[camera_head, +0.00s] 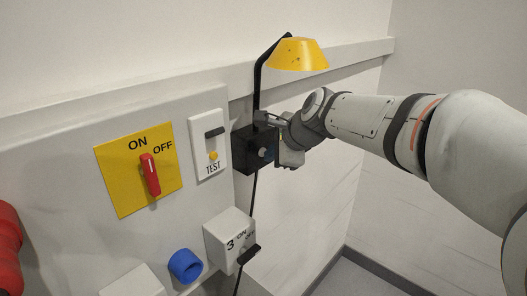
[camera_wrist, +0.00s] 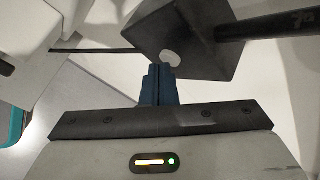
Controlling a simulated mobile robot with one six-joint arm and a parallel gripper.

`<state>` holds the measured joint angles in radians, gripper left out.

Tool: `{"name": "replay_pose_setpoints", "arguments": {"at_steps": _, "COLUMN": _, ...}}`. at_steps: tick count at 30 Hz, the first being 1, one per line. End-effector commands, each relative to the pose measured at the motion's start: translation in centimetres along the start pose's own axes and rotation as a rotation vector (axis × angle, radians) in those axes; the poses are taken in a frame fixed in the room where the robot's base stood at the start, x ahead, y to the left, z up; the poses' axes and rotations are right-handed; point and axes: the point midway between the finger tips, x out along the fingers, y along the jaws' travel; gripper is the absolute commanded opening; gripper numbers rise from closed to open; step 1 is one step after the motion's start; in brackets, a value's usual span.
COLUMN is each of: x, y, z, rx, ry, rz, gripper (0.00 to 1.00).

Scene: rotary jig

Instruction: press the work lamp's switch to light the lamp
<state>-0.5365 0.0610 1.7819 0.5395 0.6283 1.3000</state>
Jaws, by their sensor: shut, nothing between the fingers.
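The work lamp (camera_head: 297,55) has a yellow shade on a bent black stem, and no glow shows on it. The stem rises from a black box (camera_head: 243,150) on the wall, with a pale round switch (camera_head: 262,153) on its face. In the wrist view the box (camera_wrist: 205,45) fills the upper middle, with the pale switch (camera_wrist: 170,58) on it. My gripper (camera_wrist: 159,70) is shut and empty, its blue-grey fingertips right by the lower edge of the switch. I cannot tell whether they touch it. In the head view my gripper partly hides the box's right side.
Left of the box are a white TEST plate (camera_head: 209,143) and a yellow panel (camera_head: 115,165) with a red ON/OFF lever (camera_head: 151,175). Below are a white switch box (camera_head: 228,235) and a blue ring (camera_head: 185,266). A black cable hangs below the lamp box.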

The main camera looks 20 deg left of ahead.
Motion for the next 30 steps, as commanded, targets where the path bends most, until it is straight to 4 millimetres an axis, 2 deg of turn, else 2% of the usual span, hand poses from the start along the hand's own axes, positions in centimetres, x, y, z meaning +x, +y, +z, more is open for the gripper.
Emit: {"name": "replay_pose_setpoints", "arguments": {"at_steps": 30, "x": -0.67, "y": 0.45, "z": -0.48, "rx": 0.001, "ry": 0.0, "rz": -0.001, "gripper": 0.0}}
